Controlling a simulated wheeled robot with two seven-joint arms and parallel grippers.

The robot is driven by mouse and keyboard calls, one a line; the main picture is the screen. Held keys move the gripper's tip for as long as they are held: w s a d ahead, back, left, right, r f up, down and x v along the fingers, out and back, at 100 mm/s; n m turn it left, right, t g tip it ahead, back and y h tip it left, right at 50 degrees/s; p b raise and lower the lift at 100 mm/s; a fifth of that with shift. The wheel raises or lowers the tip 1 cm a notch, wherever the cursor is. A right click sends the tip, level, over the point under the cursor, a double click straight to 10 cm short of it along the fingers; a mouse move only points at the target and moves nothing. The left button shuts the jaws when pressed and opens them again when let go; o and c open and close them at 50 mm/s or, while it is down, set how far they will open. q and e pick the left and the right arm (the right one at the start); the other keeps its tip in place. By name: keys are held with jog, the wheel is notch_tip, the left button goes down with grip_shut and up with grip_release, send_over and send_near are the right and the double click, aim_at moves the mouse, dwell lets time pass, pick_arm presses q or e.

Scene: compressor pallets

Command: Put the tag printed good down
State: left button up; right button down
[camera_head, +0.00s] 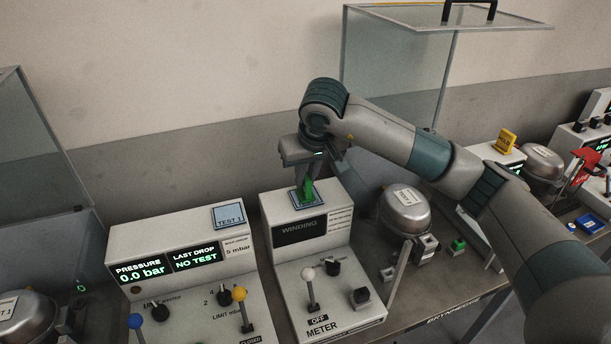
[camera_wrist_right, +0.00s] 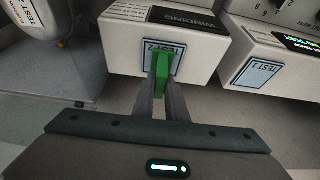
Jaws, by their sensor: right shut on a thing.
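The green tag (camera_head: 308,188) is between the fingertips of my right gripper (camera_head: 305,184), which is shut on it. The tag is over a blue-edged square pad on top of the winding meter box (camera_head: 301,227). In the right wrist view the green tag (camera_wrist_right: 160,68) stands against the pad marked TEST 2 (camera_wrist_right: 172,50); I cannot tell whether it touches. The print on the tag is too small to read. My left gripper is not in view.
A pressure box (camera_head: 181,256) with a TEST 1 pad (camera_head: 228,216) stands to the left. A silver compressor (camera_head: 404,209) and a small green block (camera_head: 458,245) are to the right. A yellow tag (camera_head: 506,141) and a red tag (camera_head: 586,168) are farther right.

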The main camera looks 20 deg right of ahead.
jog(key=c, duration=1.8)
grip_release()
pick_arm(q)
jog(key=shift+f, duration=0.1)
pick_arm(e)
jog(key=shift+o, duration=0.2)
jog(key=shift+r, duration=0.15)
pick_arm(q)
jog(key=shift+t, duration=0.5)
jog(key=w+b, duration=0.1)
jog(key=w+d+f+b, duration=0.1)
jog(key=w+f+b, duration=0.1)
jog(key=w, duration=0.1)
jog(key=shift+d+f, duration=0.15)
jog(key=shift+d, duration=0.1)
pick_arm(e)
jog(key=v, duration=1.1)
jog(key=shift+s+r, duration=0.15)
jog(key=shift+r, duration=0.25)
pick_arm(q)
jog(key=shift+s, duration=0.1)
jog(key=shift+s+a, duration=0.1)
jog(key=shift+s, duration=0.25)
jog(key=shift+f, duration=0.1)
